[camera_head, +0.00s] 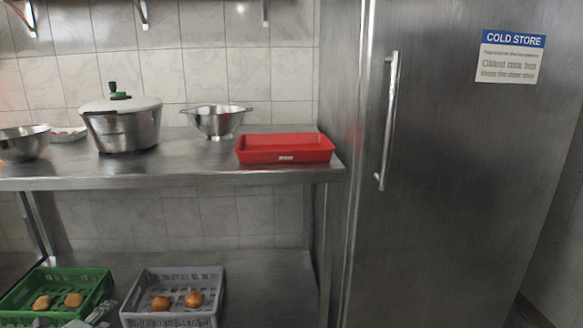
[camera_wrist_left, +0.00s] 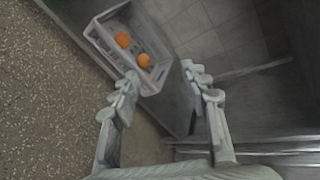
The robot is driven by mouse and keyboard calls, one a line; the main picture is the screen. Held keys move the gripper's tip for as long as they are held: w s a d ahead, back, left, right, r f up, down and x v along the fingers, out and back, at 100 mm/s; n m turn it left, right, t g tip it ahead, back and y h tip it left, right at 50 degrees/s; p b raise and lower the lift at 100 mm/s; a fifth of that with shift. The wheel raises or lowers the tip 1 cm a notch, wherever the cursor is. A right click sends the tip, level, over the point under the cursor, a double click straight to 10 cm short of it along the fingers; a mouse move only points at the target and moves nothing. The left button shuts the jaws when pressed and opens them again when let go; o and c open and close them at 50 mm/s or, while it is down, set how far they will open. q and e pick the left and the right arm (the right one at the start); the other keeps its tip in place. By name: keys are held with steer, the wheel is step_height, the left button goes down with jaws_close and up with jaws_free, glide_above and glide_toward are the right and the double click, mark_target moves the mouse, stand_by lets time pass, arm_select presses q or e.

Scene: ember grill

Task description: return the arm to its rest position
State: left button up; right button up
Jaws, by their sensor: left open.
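My left gripper (camera_head: 92,315) shows only in part at the bottom edge of the head view, between the green crate and the grey crate. In the left wrist view my left gripper (camera_wrist_left: 160,73) has its two fingers spread apart with nothing between them. The grey crate (camera_wrist_left: 100,45) lies beyond the fingertips there, with two orange-brown buns inside. Most of the left arm is outside the head view. My right gripper is in neither view.
The green crate (camera_head: 104,283) and the grey crate (camera_head: 128,290) sit low, each holding two buns. Above, a steel counter (camera_head: 200,172) carries a red tray (camera_head: 284,157), a colander (camera_head: 215,121), a lidded pot (camera_head: 126,130) and a bowl (camera_head: 22,145). A cold store door (camera_head: 450,200) stands right.

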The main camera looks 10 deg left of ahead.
arm_select(q)
steer(key=s+d+f+n+g, duration=0.2)
steer(key=s+d+f+n, duration=0.1)
steer(key=f, duration=0.3)
steer(key=s+d+f+n+g, duration=0.1)
steer(key=s+d+f+n, duration=0.2)
steer(key=s+f, duration=0.15)
steer(key=s+d+f+n+g+h, duration=0.1)
steer(key=s+d+f+n+g, duration=0.1)
steer(key=s+d+f, duration=0.3)
steer(key=s+d+f+n+g, duration=0.3)
steer(key=s+d+f+n, duration=0.2)
steer(key=d, duration=0.7)
steer(key=s+d+f+n+g+h, duration=0.1)
steer(key=s+d+f+n+g, duration=0.1)
steer(key=s+d+f+n, duration=0.2)
steer(key=s+d+f, duration=0.2)
steer(key=s+d, duration=0.1)
steer(key=d, duration=0.1)
steer(key=shift+d+f+h, duration=0.25)
steer(key=shift+d+h, duration=0.05)
